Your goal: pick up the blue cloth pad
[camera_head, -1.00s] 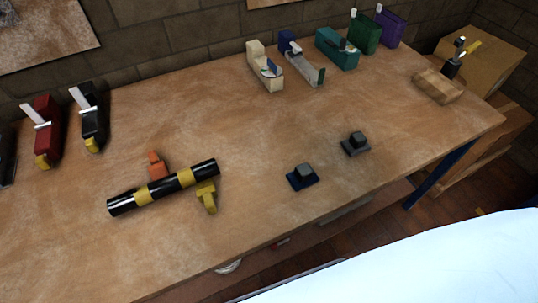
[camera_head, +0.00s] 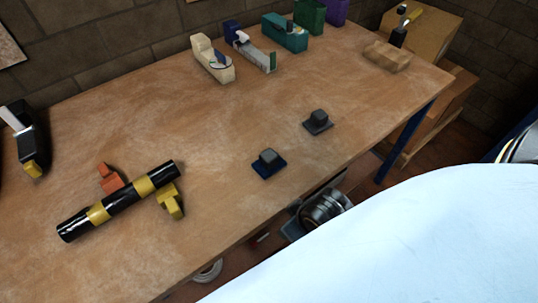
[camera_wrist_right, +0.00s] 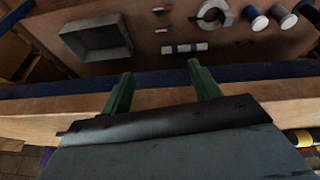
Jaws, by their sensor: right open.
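The blue cloth pad (camera_head: 268,166) is a small dark blue square lying flat on the workbench (camera_head: 200,120), near its front edge, in the head view. A dark grey block sits on its middle. My right gripper (camera_wrist_right: 163,85) shows in the right wrist view as two green fingers, spread apart with nothing between them. They appear against the wooden and blue edge of the bench, and the blue pad does not show there. The head view does not show these fingers. My left gripper is in neither current view.
A similar grey pad (camera_head: 318,125) lies right of the blue one. A black-and-yellow bar (camera_head: 120,203) lies to the left. Several tools stand along the back. A lower shelf in the wrist view holds a grey tray (camera_wrist_right: 97,38) and small parts.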

